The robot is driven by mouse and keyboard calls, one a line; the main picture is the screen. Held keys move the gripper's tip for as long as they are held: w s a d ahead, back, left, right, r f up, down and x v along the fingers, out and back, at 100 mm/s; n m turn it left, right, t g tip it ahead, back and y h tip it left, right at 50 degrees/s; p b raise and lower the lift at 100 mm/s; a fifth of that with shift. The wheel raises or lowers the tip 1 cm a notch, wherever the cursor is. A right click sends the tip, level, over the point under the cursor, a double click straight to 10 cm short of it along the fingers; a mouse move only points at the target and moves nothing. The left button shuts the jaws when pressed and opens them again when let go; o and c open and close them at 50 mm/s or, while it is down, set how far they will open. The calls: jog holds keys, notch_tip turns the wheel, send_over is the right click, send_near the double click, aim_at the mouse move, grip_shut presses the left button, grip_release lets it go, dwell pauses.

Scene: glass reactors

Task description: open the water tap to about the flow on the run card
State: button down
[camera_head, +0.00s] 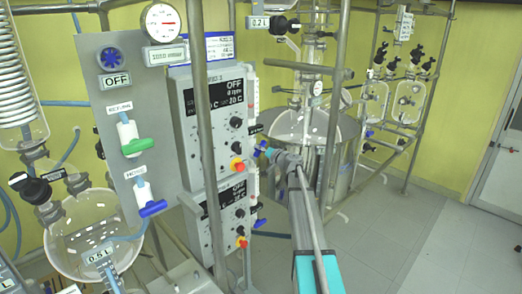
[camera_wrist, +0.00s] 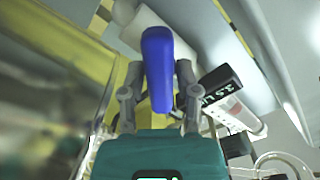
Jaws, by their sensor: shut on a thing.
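A blue tap handle (camera_wrist: 157,68) stands upright between the two fingers of my gripper (camera_wrist: 159,75) in the wrist view. The fingers are closed on it from both sides. A pale cylindrical body lies behind the handle. In the head view my gripper (camera_head: 268,153) reaches the right side of the grey control units, where a small blue part shows at its tip. The tap's body and opening are mostly hidden there. A round dial gauge (camera_head: 162,22) with a small display (camera_head: 166,55) below it stands above the panel; its reading is too small to tell.
The grey panel (camera_head: 111,75) at left carries a green-handled tap (camera_head: 137,146) and another blue-handled tap (camera_head: 153,208). Glass vessels (camera_head: 95,232) and upright metal pipes stand close by. A steel vessel (camera_head: 345,150) is behind my arm. Floor at right is clear.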

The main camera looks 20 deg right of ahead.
jog(key=shift+m, duration=1.1)
jog(key=shift+c, duration=2.4)
grip_release()
jog(key=shift+s, duration=0.15)
jog(key=v, duration=1.1)
jog(key=shift+s+d, duration=0.2)
jog(key=shift+s, duration=0.15)
